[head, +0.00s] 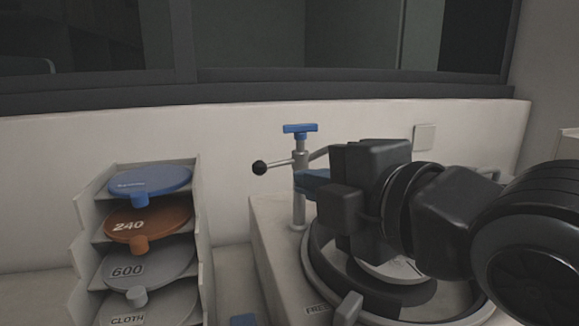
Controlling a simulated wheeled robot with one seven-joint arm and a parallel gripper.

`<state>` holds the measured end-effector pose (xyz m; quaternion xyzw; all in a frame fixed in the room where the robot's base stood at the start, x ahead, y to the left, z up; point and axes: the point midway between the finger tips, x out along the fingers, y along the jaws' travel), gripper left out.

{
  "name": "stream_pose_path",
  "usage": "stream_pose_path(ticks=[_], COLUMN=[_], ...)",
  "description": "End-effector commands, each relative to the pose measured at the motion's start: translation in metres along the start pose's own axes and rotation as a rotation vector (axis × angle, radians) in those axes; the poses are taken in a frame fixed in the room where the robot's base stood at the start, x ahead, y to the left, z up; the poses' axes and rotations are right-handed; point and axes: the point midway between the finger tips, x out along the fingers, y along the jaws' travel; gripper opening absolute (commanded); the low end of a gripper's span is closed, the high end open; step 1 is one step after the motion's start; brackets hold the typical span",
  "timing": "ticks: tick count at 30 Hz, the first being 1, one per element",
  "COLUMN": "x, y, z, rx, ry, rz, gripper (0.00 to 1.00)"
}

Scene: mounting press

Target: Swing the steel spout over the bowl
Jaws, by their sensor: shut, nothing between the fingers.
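A steel post (299,205) with a blue T-shaped tap (300,129) on top stands at the back left of the bowl (316,262). A short arm ending in a black ball (260,168) sticks out left from the post. A steel tube, which looks like the spout (318,154), runs from the post to the right and slightly up; its far end is hidden behind my gripper. My gripper (308,183) is shut, with its blue fingertips at or close to the post, below the tube. Whether they touch it I cannot tell. My dark wrist covers much of the bowl.
A rack (90,207) on the left holds a stack of discs, including a blue one (150,181), an orange one (148,219) and a grey one marked 600 (150,263). A pale wall (60,150) stands behind. A light disc (395,268) lies in the bowl.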

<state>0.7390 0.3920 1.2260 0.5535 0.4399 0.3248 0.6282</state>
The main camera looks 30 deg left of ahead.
Motion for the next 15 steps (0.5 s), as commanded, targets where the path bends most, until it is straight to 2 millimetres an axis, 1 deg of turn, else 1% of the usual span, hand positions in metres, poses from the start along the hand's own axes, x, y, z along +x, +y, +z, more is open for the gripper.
stream_pose_path(ticks=[1,3,9,15], x=[0.011,0.025,0.063,0.090], y=[0.003,0.003,0.002,0.002], z=[-0.001,-0.001,-0.001,-0.001], rx=[0.001,0.001,0.000,0.001], ry=[0.002,0.002,0.001,0.001], rz=[-0.002,-0.002,-0.002,-0.001], gripper=[0.00,0.00,0.00,0.00])
